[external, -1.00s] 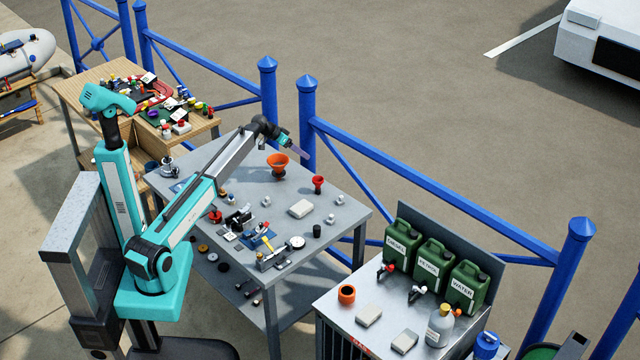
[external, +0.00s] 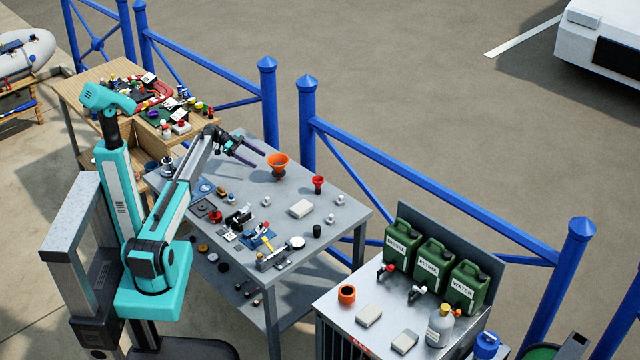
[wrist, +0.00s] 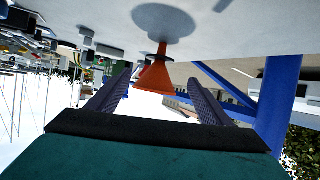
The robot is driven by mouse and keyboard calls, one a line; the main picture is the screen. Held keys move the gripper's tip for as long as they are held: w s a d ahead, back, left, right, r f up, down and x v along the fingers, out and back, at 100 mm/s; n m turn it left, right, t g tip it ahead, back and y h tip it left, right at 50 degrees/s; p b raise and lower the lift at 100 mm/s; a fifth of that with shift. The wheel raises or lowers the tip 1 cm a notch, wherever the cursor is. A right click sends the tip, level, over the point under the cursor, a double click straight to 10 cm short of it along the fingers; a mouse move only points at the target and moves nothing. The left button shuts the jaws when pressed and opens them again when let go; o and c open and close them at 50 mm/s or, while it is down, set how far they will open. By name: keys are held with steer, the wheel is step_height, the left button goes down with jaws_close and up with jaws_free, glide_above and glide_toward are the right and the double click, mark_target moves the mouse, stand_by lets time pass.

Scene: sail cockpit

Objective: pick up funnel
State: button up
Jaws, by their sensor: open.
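The orange funnel (external: 278,162) stands on the grey table near its far edge, wide mouth up. In the wrist view, which looks upside down, the funnel (wrist: 156,76) shows between and beyond my two fingers. My gripper (external: 260,160) is open and empty, its dark fingers pointing right toward the funnel from its left. The fingertips look just short of the funnel; whether they touch it I cannot tell. My gripper (wrist: 161,80) also shows in the wrist view with its fingers spread.
A smaller red cup-like item (external: 318,183) stands right of the funnel. A blue railing (external: 308,130) runs behind the table. The tabletop around the funnel is clear.

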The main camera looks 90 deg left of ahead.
steer(key=shift+s+d+f+m, duration=0.1)
steer(key=shift+s+f+m, duration=0.25)
steer(key=shift+f+m, duration=0.15)
steer(key=shift+w, duration=0.15)
steer(key=p, duration=0.3)
glide_toward(281, 174)
steer(key=shift+a+f+x, duration=0.1)
steer(key=shift+f+x, duration=0.05)
steer(key=shift+x, duration=0.6)
steer(key=shift+a+f+x, duration=0.15)
steer(key=shift+x, duration=0.65)
steer(key=shift+a+f+x, duration=0.1)
steer(key=shift+x, duration=0.65)
steer(key=shift+w, duration=0.1)
steer(key=p+x, duration=0.2)
steer(key=shift+w, duration=0.4)
steer(key=shift+p+x, duration=0.35)
steer(key=shift+x, duration=0.75)
steer(key=shift+f, duration=0.1)
